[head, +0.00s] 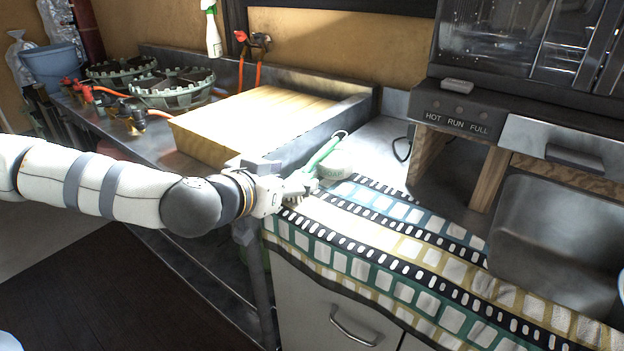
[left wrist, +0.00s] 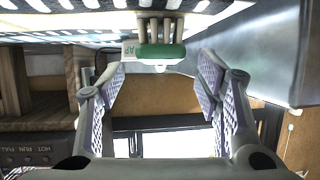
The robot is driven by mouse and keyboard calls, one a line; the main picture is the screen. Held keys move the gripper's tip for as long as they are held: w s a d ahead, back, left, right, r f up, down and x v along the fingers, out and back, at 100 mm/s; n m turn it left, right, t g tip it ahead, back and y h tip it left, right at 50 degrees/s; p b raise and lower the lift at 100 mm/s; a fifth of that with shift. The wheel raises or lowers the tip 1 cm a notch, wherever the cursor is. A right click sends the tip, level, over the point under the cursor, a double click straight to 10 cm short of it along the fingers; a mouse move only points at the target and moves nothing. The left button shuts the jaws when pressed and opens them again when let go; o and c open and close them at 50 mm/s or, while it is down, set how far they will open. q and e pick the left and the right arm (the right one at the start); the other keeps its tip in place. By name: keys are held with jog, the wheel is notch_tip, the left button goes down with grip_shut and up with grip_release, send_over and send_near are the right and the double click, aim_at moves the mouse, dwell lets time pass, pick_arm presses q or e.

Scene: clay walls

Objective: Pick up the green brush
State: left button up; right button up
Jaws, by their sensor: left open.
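The green brush (head: 323,154) is on the counter just past my left gripper, its green handle slanting up to a pale loop. In the left wrist view, the brush (left wrist: 160,51) shows end-on as a green body with tan bristles, in line with the gap between the fingers. My left gripper (head: 300,187) is open over the counter's left corner, close to the brush; its two spread fingers also show in the left wrist view (left wrist: 163,75). Nothing is visibly held. In the head view the gripper partly hides the brush's lower end. My right gripper is not in view.
A film-strip patterned cloth (head: 400,245) covers the counter front. A wooden block (head: 260,120) lies to the left, and a sink (head: 555,240) and dark machine (head: 470,110) stand to the right.

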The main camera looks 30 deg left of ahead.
aim_at(301, 175)
pick_arm(q)
jog(key=b+x, duration=0.1)
jog(key=x, duration=0.3)
jog(key=shift+w+f+b, duration=0.2)
jog(key=shift+w+b, duration=0.05)
jog(key=shift+b, duration=0.05)
jog(key=shift+w, duration=0.2)
jog(key=shift+r, duration=0.25)
jog(key=shift+c, duration=0.3)
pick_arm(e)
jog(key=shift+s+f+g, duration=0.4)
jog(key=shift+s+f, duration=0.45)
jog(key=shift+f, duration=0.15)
pick_arm(q)
jog(key=c, duration=1.3)
